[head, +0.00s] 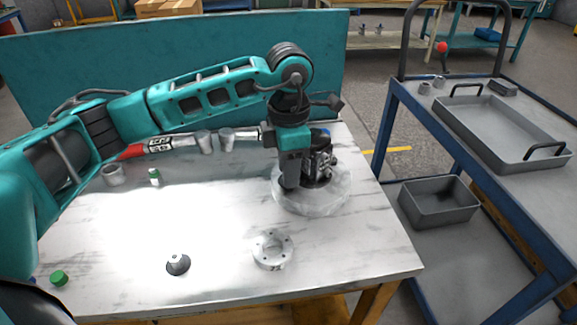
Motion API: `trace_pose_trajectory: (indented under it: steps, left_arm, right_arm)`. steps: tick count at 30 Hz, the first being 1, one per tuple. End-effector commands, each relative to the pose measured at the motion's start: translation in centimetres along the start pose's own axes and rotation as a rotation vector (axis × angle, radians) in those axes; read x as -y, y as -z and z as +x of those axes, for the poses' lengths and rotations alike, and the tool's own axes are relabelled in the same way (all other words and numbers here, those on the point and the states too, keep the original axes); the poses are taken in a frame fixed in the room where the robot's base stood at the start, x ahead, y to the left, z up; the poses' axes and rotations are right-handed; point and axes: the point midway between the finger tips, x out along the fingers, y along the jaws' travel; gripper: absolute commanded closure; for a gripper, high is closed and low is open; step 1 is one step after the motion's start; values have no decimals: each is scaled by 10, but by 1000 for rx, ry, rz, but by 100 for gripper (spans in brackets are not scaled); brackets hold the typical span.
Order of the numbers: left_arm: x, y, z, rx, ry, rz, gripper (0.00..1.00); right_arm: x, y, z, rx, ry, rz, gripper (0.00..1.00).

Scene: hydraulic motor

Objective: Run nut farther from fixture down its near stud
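A round pale grey base (335,201), which looks like the fixture, sits on the right part of the white table. A dark metal assembly (321,165) with a small blue part on top stands on it. My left gripper (291,186) points down at the left side of this assembly, right over the base. Its fingers overlap the assembly, so I cannot tell whether they are apart or hold anything. The studs and the nuts cannot be made out; they are too small or hidden behind the gripper. My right gripper is out of view.
A grey flange ring (273,250) and a dark cone-like part (178,263) lie at the front. A blue cart with a tray (479,133) stands right.

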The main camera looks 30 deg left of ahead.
Motion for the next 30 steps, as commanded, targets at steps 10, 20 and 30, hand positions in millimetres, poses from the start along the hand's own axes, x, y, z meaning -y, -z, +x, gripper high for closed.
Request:
trace_pose_trajectory:
  steps: [10, 20, 30]
  left_arm:
    - [0, -1, -8, 0, 1, -54, 64]
    - [0, -1, -9, 0, 2, -496, 64]
    - [0, 0, -8, -1, 2, -882, 64]
  right_arm:
    - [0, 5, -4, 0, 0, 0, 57]
    - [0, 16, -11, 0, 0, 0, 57]
    - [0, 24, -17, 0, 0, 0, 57]
